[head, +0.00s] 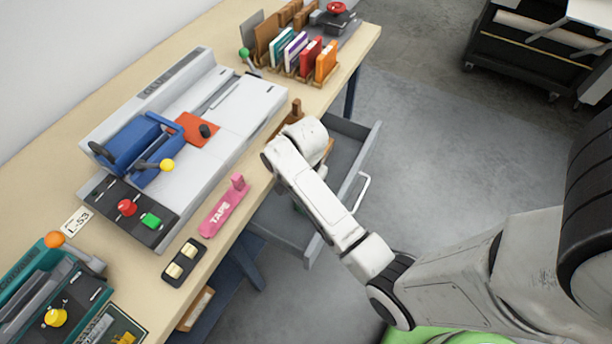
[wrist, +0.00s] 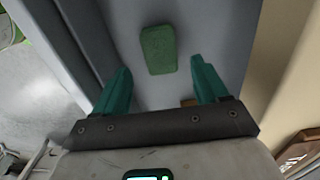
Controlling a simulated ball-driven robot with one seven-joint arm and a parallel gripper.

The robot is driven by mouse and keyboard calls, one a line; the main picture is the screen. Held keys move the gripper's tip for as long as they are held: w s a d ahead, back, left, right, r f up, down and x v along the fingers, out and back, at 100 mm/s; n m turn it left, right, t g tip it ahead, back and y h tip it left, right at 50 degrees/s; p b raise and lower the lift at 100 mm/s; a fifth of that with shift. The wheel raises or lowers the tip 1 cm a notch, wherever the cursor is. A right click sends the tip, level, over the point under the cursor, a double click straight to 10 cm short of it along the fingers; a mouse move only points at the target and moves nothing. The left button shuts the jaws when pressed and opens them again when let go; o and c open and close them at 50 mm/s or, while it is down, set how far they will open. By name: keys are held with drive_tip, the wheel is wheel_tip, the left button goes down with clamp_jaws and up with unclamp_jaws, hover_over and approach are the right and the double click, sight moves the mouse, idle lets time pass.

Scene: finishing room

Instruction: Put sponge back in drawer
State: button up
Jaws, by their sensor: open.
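The grey drawer (head: 352,131) is pulled open under the workbench, with its pale handle (head: 360,192) on the outer side. In the wrist view the green sponge (wrist: 158,50) lies flat on the grey drawer floor (wrist: 203,25), beyond the fingertips. My gripper (wrist: 161,66) has two teal fingers spread wide, with nothing between their tips. The sponge appears in line with the gap between them and apart from both fingers. How high the fingers are above the floor is hard to tell. In the head view my arm hides the sponge.
On the workbench (head: 60,150) stand a grey and blue machine (head: 215,95), a pink tape holder (head: 224,205), a black tray (head: 184,262) and a book rack (head: 300,60). The bench edge runs close beside the open drawer. The floor (head: 460,130) to the right is clear.

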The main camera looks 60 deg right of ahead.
wheel_tip(320, 180, up, 6)
drive_tip(key=s+a+n+t, duration=0.1)
drive_tip(key=s+a+n, duration=1)
drive_tip(key=n, duration=0.6)
drive_tip(key=s, duration=0.2)
drive_tip(key=shift+s+a+f, duration=0.15)
drive_tip(key=shift+s+f, duration=0.05)
drive_tip(key=shift+s, duration=0.2)
